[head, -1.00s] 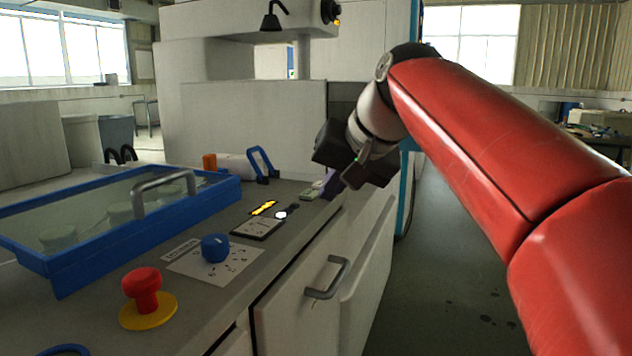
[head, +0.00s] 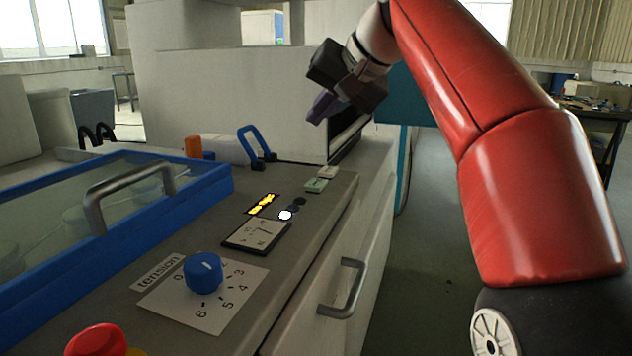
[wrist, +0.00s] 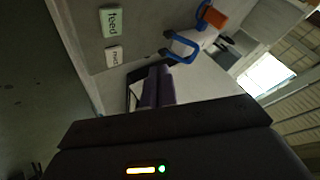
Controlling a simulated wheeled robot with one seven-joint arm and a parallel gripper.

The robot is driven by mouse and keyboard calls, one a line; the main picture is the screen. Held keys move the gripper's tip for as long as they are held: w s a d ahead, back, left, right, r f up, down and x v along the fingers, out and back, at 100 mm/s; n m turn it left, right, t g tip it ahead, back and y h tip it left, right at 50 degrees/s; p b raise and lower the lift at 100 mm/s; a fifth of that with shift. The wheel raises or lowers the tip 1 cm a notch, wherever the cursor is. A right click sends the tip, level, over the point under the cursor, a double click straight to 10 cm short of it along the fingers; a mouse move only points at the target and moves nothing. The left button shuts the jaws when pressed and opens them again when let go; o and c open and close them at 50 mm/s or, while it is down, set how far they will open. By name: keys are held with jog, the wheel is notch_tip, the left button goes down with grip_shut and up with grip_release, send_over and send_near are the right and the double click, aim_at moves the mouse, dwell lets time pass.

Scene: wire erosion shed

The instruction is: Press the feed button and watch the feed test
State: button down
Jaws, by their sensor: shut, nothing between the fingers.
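The feed button (head: 316,185) is a pale green tile near the right edge of the grey console. In the wrist view the same feed tile (wrist: 114,20) reads "feed". My gripper (head: 319,112) is in the air above and beyond it, with its purple fingers together and empty. In the wrist view the gripper (wrist: 152,88) is also shut and clear of the tile. A yellow lit display (head: 262,204) and a lit white lamp (head: 286,214) beside a dark one are on the console. A square dial gauge (head: 256,234) lies in front of them.
A second pale tile (head: 327,171) sits just behind the feed tile. A blue tension knob (head: 204,272), a red mushroom button (head: 97,340) and a blue-framed lid (head: 205,188) are nearer. A blue handle (head: 256,147) stands behind. Floor on the right is open.

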aim_at(321, 184)
jog(key=shift+f+b, duration=2.4)
jog(key=shift+f, duration=1.95)
jog(key=shift+f, duration=0.35)
jog(key=shift+f+b, duration=0.45)
jog(key=shift+b, duration=0.05)
jog(key=shift+r, duration=0.15)
jog(key=shift+r+p, duration=0.75)
jog(key=shift+p, duration=0.2)
